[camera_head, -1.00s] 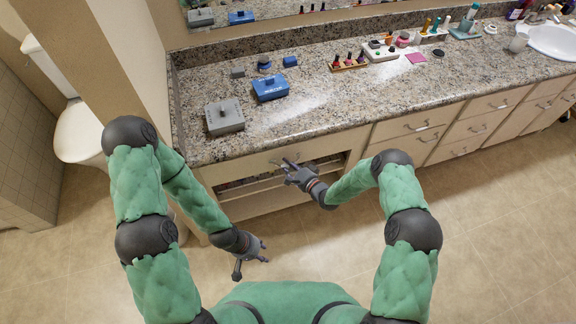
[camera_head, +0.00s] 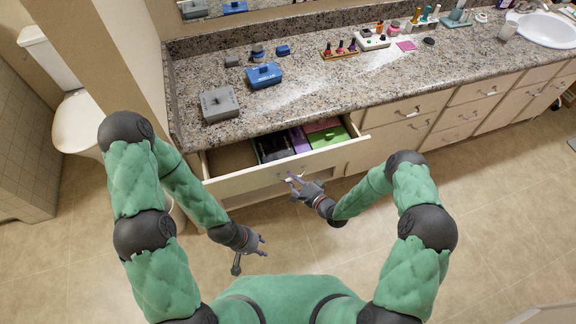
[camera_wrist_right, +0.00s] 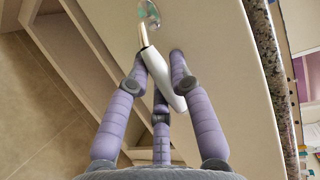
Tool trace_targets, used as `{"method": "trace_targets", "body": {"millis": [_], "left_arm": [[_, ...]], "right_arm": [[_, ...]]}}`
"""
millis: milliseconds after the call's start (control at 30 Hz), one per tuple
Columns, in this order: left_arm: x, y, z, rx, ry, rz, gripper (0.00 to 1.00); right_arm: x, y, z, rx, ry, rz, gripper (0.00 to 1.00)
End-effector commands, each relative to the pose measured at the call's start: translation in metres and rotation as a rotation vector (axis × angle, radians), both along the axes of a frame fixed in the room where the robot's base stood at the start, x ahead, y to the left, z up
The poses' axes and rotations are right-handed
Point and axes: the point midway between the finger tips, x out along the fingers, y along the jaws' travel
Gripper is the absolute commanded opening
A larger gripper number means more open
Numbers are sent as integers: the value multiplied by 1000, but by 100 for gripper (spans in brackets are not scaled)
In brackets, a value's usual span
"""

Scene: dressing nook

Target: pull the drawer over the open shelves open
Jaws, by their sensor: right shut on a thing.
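The cream drawer (camera_head: 236,183) under the left end of the counter stands pulled out. Dark, purple, green and reddish items lie inside it. My right gripper (camera_head: 293,183) is at the middle of the drawer front. In the right wrist view its fingers close around the pale metal handle (camera_wrist_right: 166,80) on the drawer front (camera_wrist_right: 225,70). The open shelves (camera_wrist_right: 75,40) show beside the drawer front in that view; in the head view the drawer mostly hides them. My left gripper (camera_head: 256,248) hangs empty over the floor, its fingers spread, apart from the drawer.
The granite counter (camera_head: 300,105) holds a grey box (camera_head: 219,104), a blue box (camera_head: 264,75), nail polish bottles and a sink (camera_head: 548,28). Closed drawers (camera_head: 405,110) continue to the right. A toilet (camera_head: 75,120) stands at the left. The floor in front is clear.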

Motion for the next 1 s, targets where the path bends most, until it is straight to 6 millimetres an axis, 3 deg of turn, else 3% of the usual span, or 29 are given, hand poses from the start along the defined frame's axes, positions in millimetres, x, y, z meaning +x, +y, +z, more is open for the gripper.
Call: {"method": "trace_targets", "body": {"millis": [200,500,733,1000], "left_arm": [[0,0,6,0,-1,0,40],[0,0,5,0,-1,0,40],[0,0,5,0,0,0,40],[0,0,4,0,0,0,40]], "right_arm": [[-58,-20,0,2,6,-6,0],[-116,-39,-1,2,4,-6,0],[-139,-46,0,1,1,-2,0],[-145,-47,0,0,0,0,0]]}}
